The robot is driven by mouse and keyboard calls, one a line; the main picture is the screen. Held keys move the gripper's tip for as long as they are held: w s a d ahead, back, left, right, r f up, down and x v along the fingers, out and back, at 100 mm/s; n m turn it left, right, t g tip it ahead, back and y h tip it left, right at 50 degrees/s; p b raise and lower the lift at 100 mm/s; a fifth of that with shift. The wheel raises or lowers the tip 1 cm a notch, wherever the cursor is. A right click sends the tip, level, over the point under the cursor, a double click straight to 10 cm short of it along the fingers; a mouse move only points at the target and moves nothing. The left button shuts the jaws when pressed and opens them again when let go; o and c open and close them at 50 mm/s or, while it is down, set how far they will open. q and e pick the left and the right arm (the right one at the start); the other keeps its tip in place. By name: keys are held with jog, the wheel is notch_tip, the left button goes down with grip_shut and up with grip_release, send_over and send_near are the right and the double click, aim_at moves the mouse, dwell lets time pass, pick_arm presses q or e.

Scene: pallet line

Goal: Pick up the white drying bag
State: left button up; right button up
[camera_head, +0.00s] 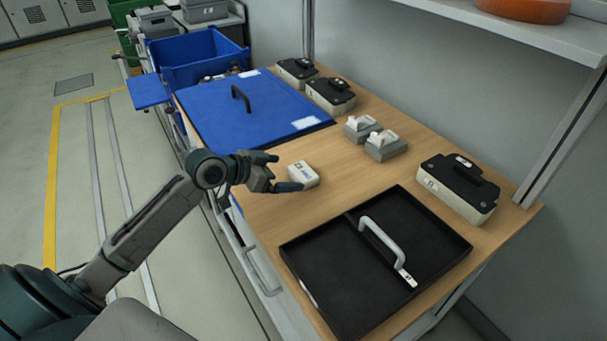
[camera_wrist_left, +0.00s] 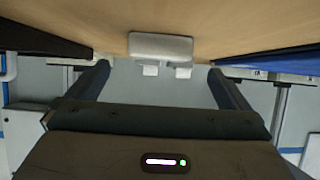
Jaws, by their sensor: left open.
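In the left wrist view the bag (camera_wrist_left: 160,46) appears ahead, between the finger directions of my left gripper (camera_wrist_left: 158,69). I cannot tell whether a finger touches it. My right gripper is not in view.
The black tray (camera_head: 327,286) with a grey handle lies to the right, the blue lid (camera_head: 210,124) to the left. Two grey blocks with white tops (camera_head: 385,146) stand behind the bag. A black-topped case (camera_head: 450,193) is at the right. Bare wood surrounds the bag.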

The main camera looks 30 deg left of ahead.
aim_at(301, 172)
pick_arm(q)
jog(key=shift+w+d, duration=0.1)
jog(key=shift+w, duration=0.1)
jog(key=shift+w+d+f, duration=0.1)
jog(key=shift+w+d, duration=0.05)
jog(key=shift+w, duration=0.05)
jog(key=p+x, duration=0.1)
jog(key=x, duration=0.2)
jog(key=shift+w+d, duration=0.25)
jog(key=shift+w, duration=0.05)
jog(key=shift+w+d+f, duration=0.15)
jog(key=shift+w+f, duration=0.2)
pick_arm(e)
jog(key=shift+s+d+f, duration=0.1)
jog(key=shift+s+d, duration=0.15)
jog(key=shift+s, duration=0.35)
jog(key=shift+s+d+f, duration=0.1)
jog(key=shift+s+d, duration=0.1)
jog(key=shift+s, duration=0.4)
pick_arm(q)
jog(key=shift+c, duration=0.4)
jog(key=c, duration=0.9)
jog(key=shift+c, duration=0.2)
jog(key=shift+r, duration=0.1)
